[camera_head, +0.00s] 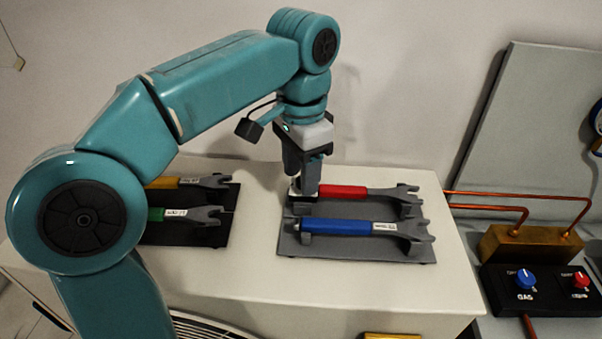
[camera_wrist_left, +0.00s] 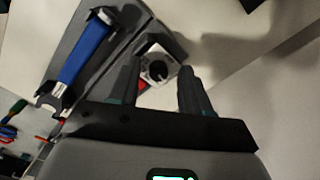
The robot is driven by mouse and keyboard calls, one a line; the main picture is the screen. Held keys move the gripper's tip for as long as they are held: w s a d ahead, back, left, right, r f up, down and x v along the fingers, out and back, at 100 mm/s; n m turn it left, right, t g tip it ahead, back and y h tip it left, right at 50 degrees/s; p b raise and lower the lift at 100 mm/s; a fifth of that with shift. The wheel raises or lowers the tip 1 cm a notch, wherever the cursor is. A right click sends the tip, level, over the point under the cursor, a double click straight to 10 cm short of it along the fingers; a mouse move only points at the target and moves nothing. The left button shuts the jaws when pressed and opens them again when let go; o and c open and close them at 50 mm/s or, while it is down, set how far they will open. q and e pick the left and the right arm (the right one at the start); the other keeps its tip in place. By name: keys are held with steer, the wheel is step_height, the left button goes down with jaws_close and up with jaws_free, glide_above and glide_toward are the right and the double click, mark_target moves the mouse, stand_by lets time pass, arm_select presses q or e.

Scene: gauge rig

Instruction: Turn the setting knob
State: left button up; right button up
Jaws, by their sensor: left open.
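A dark round knob (camera_wrist_left: 157,68) sits on a small white block (camera_wrist_left: 152,50) in the left wrist view. My left gripper (camera_wrist_left: 159,70) is open, and the knob shows between its two fingertips; I cannot tell whether they touch it. In the head view my left gripper (camera_head: 304,190) points down at the left end of the red-handled wrench (camera_head: 345,192), and mostly hides the white block there. A black panel (camera_head: 540,302) at right carries a blue knob (camera_head: 525,278) labelled GAS and a red knob (camera_head: 580,280). My right gripper is not in view.
A blue-handled wrench (camera_head: 345,227) lies in front of the red one on a grey holder (camera_head: 290,248). Yellow-handled (camera_head: 175,182) and green-handled (camera_head: 170,214) wrenches lie at left, partly behind my arm. Copper pipes (camera_head: 490,207) run to a brass block (camera_head: 530,243). The white bench front (camera_head: 400,285) is clear.

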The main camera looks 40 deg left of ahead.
arm_select(q)
steer(key=shift+w+f, duration=0.15)
steer(key=shift+d, duration=0.2)
steer(key=shift+s, duration=0.2)
steer(key=c, duration=0.5)
steer(key=shift+a, duration=0.1)
jaws_close()
steer(key=shift+w, duration=0.1)
